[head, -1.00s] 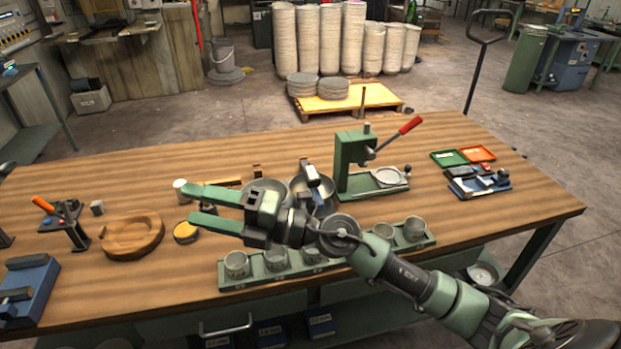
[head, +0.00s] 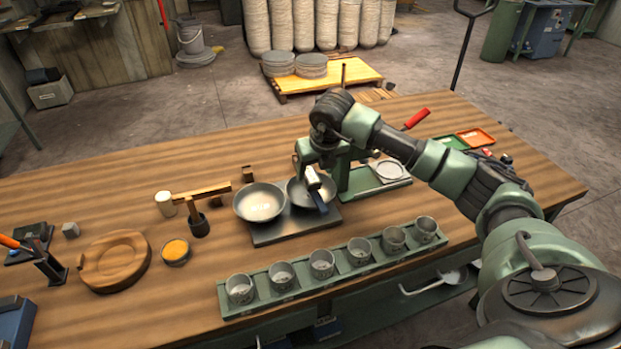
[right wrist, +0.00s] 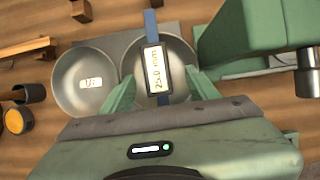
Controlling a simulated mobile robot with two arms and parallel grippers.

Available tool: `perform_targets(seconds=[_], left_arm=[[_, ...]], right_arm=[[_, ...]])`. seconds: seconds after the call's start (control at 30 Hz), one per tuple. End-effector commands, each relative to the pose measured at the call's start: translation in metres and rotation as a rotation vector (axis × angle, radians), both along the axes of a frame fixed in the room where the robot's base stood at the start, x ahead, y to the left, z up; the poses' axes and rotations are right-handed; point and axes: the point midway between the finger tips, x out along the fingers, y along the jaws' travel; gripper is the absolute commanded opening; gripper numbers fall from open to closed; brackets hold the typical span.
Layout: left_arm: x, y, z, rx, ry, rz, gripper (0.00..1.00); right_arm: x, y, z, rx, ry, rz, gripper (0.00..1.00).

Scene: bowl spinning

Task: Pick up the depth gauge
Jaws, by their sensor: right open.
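The depth gauge has a blue bar and a dark-framed display; it leans in the right of two metal bowls in the head view (head: 316,188). My right gripper (right wrist: 160,88) is open, with one green finger on each side of the gauge and gaps visible. In the head view my right gripper (head: 308,160) is above the bowl, its fingertips partly hidden. My left gripper is not in view.
The left bowl (head: 259,203) is beside the right bowl (head: 298,196) on a dark plate (head: 285,234). A green press (head: 352,178) stands close on the right. A green rack (head: 335,278) of several cups lies in front. A wooden ring (head: 116,262) is at left.

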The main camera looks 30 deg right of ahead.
Motion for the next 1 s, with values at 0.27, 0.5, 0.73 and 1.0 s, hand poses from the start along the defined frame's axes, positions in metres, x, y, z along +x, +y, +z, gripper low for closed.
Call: perform_targets(seconds=[0.27,0.5,0.73,1.0], left_arm=[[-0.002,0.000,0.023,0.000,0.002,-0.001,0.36],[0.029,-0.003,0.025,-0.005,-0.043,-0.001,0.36],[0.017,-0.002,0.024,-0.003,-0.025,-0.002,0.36],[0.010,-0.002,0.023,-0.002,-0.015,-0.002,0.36]], right_arm=[[0.015,-0.001,-0.035,0.002,0.002,0.001,0.60],[0.017,-0.002,-0.042,0.001,0.000,0.002,0.60],[0.017,-0.002,-0.041,0.001,0.000,0.002,0.13],[0.018,-0.002,-0.040,0.002,-0.003,0.002,0.00]])
